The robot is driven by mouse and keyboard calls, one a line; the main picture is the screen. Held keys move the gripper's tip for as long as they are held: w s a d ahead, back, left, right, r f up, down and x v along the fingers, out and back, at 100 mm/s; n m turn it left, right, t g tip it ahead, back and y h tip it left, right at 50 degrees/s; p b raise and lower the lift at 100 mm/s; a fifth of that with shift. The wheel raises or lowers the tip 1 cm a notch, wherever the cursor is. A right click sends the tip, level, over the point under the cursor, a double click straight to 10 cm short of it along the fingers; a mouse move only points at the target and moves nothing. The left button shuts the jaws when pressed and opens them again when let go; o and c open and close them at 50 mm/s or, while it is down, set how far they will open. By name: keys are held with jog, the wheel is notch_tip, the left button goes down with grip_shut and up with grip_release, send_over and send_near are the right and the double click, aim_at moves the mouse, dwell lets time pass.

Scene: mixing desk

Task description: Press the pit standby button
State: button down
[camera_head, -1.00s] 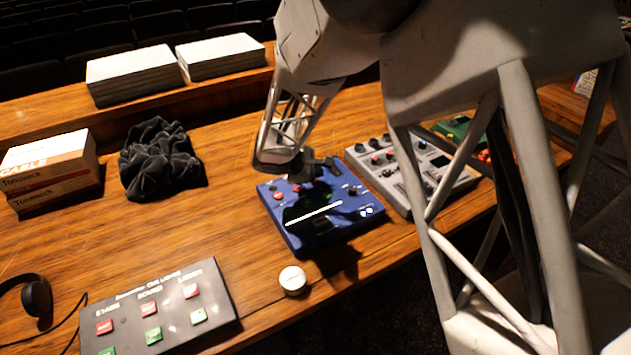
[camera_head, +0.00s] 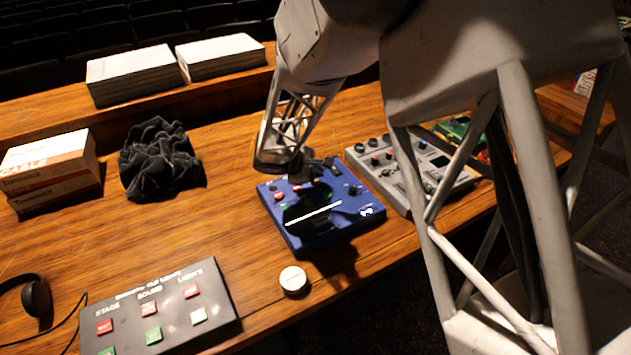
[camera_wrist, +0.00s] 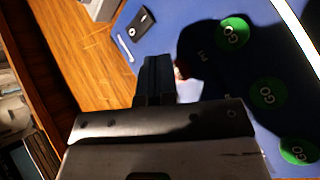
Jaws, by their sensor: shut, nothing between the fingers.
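A blue cue box (camera_head: 345,228) lies on the desk with red and green buttons and a white bar across its top. One red button (camera_head: 279,197) shows at its left side in the head view. My gripper (camera_head: 312,172) is shut and empty, over the far part of the box. In the wrist view its closed fingers (camera_wrist: 154,82) hang over the blue surface beside a partly hidden red spot (camera_wrist: 181,70). Several green GO buttons show there, one near the top (camera_wrist: 233,33). I cannot tell whether the fingertips touch anything.
A grey mixer (camera_head: 405,172) stands close on the right of the blue box. A dark panel (camera_head: 160,312) with red and green buttons and a white round object (camera_head: 293,280) lie nearer. Boxes (camera_head: 50,165) and black cloth (camera_head: 160,160) are at left.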

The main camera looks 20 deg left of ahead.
jog(key=shift+f, duration=0.8)
dwell(1.1)
jog(key=shift+r, duration=0.85)
jog(key=shift+r, duration=0.1)
jog(key=shift+r, duration=2.35)
jog(key=shift+d+r, duration=0.1)
